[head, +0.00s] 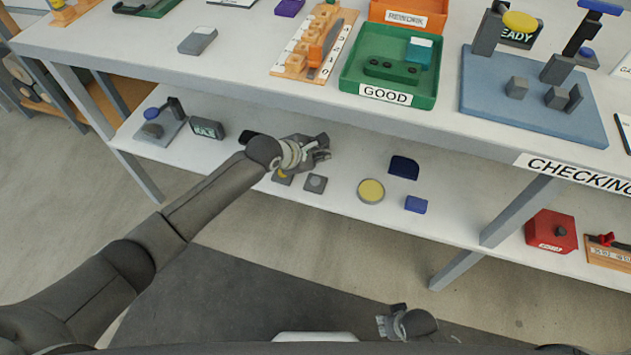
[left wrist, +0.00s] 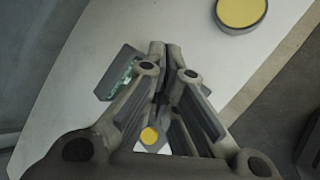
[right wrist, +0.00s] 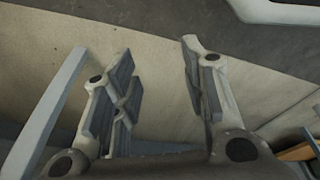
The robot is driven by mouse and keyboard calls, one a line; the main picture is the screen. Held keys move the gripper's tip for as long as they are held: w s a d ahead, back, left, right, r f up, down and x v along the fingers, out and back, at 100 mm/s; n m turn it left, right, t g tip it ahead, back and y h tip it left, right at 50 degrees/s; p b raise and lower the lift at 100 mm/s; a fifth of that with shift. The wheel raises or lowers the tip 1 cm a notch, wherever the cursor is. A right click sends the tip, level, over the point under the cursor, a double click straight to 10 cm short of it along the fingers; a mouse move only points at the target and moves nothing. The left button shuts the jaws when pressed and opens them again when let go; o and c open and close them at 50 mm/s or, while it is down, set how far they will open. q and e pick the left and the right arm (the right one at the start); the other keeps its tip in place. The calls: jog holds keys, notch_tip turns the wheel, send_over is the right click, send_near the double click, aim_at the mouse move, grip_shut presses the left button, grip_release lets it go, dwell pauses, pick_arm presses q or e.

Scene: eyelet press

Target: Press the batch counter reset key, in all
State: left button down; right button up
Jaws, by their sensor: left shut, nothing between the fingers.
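My left gripper (head: 322,149) is shut and empty over the lower shelf, among small devices. A small round yellow key (head: 283,175) on a block shows just below the gripper in the head view, partly covered by it. A yellow key also shows between the finger links in the left wrist view (left wrist: 150,135). Beside the fingers there is a grey box with a greenish display (left wrist: 118,78), partly hidden by a finger. I cannot tell whether the fingers touch anything. My right gripper (right wrist: 155,85) is open and empty, away from the shelf over the floor.
On the lower shelf, a grey button block (head: 316,183), a large yellow disc (head: 371,190), a blue block (head: 416,204) and another display (head: 207,128) stand near. The table top (head: 240,75) overhangs the shelf's back.

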aim_at(318, 182)
pick_arm(q)
notch_tip(318, 182, down, 3)
jog(key=b, duration=0.3)
jog(key=shift+r+b, duration=0.1)
jog(key=shift+b, duration=0.2)
notch_tip(318, 182, down, 2)
jog(key=b, duration=0.3)
jog(key=shift+f, duration=0.75)
jog(key=shift+f+b, duration=0.4)
jog(key=shift+f, duration=0.25)
pick_arm(e)
notch_tip(318, 182, up, 19)
jog(key=w+t, duration=0.1)
jog(key=shift+w, duration=0.3)
jog(key=shift+f, duration=0.1)
pick_arm(q)
jog(key=shift+f, duration=0.2)
pick_arm(e)
jog(key=shift+r, duration=0.25)
pick_arm(q)
jog(key=shift+f+p, duration=0.15)
jog(key=shift+p, duration=0.15)
